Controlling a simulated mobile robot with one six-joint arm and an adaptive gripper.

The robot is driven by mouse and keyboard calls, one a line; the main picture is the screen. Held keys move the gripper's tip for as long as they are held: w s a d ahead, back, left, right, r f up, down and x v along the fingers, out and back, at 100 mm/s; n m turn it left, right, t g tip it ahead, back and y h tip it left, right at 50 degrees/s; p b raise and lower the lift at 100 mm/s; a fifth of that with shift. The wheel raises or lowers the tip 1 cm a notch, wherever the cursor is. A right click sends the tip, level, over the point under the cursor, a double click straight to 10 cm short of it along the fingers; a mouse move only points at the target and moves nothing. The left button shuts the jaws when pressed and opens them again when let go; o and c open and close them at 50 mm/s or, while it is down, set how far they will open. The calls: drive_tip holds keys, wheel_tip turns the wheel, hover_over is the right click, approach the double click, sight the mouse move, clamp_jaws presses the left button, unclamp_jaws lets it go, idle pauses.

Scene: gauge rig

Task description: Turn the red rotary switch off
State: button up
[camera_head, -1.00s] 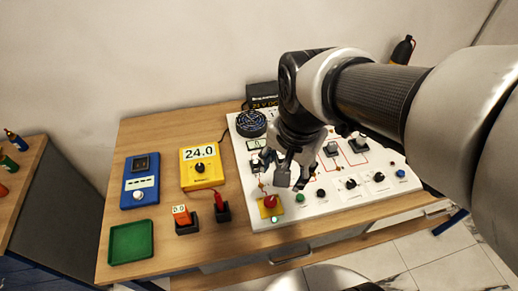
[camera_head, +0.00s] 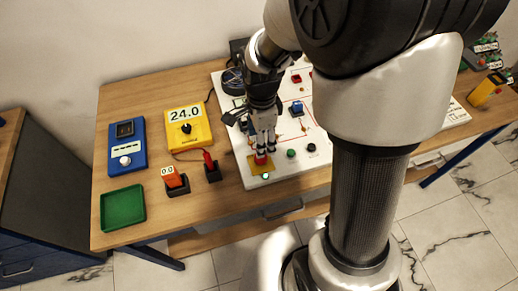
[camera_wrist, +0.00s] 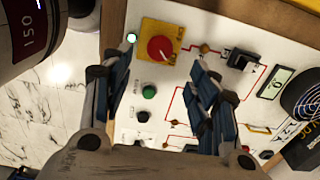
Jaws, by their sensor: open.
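The red rotary switch (camera_wrist: 158,48) sits on a square yellow plate (camera_wrist: 146,27) at the near left corner of the white panel (camera_head: 232,118). A thin white mark shows on its red knob in the wrist view. My gripper (camera_wrist: 163,62) is open and empty, pointing down at the panel. In the wrist view the knob lies beyond the fingertips and between them. In the head view the gripper (camera_head: 263,150) is right over the switch (camera_head: 261,159) and partly hides it. I cannot tell whether the fingers touch the knob.
A lit green lamp (camera_wrist: 130,38) is beside the yellow plate. A green button (camera_wrist: 149,91) and a black knob (camera_wrist: 143,116) stand close by.

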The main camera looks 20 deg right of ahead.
sight(261, 160)
wheel_tip(261, 160, down, 9)
drive_tip(key=shift+r+b, duration=0.1)
drive_tip(key=shift+b, duration=1.15)
drive_tip(key=shift+c, duration=0.5)
drive_tip(key=c, duration=1)
